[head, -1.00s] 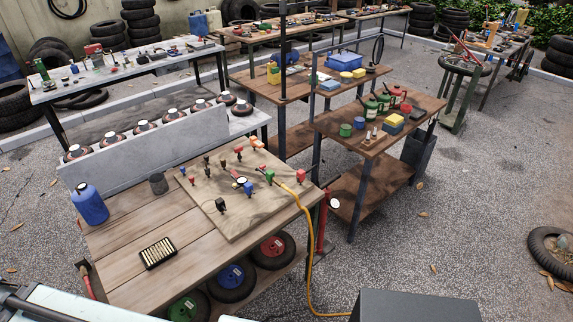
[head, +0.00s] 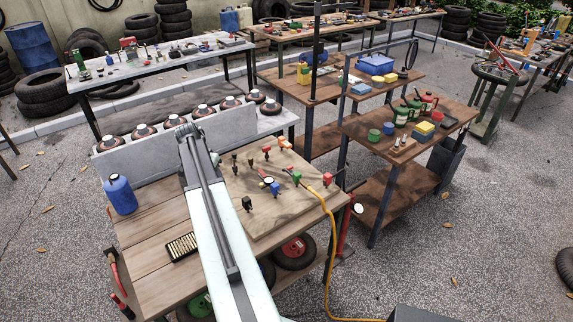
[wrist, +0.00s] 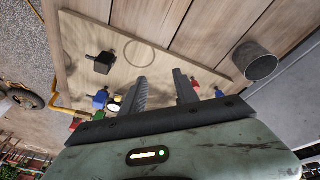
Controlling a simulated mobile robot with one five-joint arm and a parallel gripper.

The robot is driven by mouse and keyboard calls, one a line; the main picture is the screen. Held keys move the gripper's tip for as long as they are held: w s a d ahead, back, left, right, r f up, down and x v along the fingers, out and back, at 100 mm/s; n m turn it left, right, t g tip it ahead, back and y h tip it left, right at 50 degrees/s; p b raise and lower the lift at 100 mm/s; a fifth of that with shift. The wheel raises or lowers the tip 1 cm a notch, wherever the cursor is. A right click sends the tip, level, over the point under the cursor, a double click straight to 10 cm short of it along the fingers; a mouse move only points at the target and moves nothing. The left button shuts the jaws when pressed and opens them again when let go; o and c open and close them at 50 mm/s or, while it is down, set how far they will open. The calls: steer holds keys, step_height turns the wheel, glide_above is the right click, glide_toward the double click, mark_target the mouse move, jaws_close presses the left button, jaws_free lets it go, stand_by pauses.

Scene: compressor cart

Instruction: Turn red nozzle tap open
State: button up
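The wooden board (head: 265,218) lies on the workbench and carries several small coloured taps and fittings. Another red fitting (head: 327,178) sits at the right edge by the yellow hose. I cannot tell which is the red nozzle tap. In the wrist view my gripper (wrist: 158,76) is open and empty above the board. A red piece (wrist: 194,82) shows just beyond its right finger, and another red piece (wrist: 76,123) is at left. My arm hides the board's left part in the head view.
A blue tap (head: 275,188), green tap (head: 296,177) and black tap (head: 247,203) stand close together. A grey cup (wrist: 255,62) stands beside the board. A blue bottle (head: 120,194) is on the bench's left. The yellow hose (head: 333,225) hangs off the right edge.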

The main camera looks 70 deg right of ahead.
steer(key=s+d+m, duration=0.3)
steer(key=s+d, duration=0.4)
steer(key=d, duration=0.4)
steer(key=m+g, duration=0.2)
steer(key=m, duration=0.2)
glide_toward(289, 167)
steer(key=shift+h, duration=0.3)
steer(key=b+x, duration=0.7)
steer(key=x, duration=0.1)
steer(key=shift+a+f, duration=0.15)
